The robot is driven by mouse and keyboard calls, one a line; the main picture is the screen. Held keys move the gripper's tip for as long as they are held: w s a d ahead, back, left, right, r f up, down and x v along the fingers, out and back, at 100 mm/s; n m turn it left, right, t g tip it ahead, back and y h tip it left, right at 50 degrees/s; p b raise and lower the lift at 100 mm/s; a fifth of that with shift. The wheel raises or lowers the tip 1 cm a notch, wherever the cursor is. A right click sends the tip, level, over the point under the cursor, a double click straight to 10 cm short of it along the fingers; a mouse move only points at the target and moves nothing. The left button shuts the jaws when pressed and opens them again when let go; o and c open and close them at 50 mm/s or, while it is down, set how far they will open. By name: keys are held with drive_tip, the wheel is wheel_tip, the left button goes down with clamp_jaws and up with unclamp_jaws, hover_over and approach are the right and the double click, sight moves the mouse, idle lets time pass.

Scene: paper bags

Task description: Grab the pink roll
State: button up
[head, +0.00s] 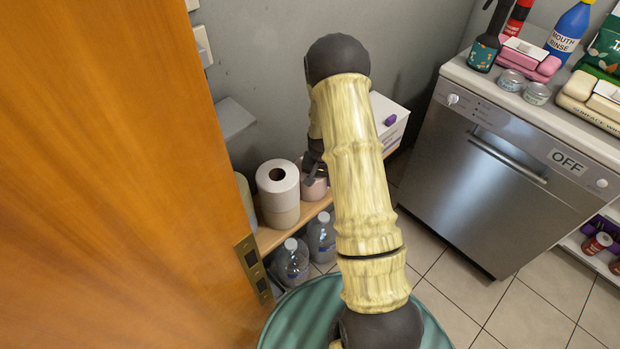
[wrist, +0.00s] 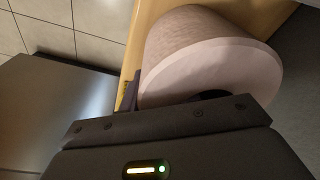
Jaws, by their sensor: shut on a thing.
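The pink roll (head: 316,190) stands on the wooden shelf (head: 272,238) and is partly covered by my arm in the head view. In the wrist view the roll (wrist: 185,42) fills the top middle, with its pale end face towards the camera. My gripper (head: 313,168) is at the top of the roll. In the wrist view one dark finger lies along the roll's outer side, and the gripper body hides most of the dark core hole. The jaws are shut on the roll's wall. The other fingertip is hidden.
White and beige rolls (head: 278,188) are stacked just left of the pink roll. Clear bottles (head: 292,262) stand below the shelf. A white box (head: 388,122) is behind my arm. An orange wooden door (head: 100,180) fills the left, and a steel dishwasher (head: 500,165) stands at right.

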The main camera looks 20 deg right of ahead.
wheel_tip(320, 180, up, 10)
drive_tip(key=shift+p, duration=0.8)
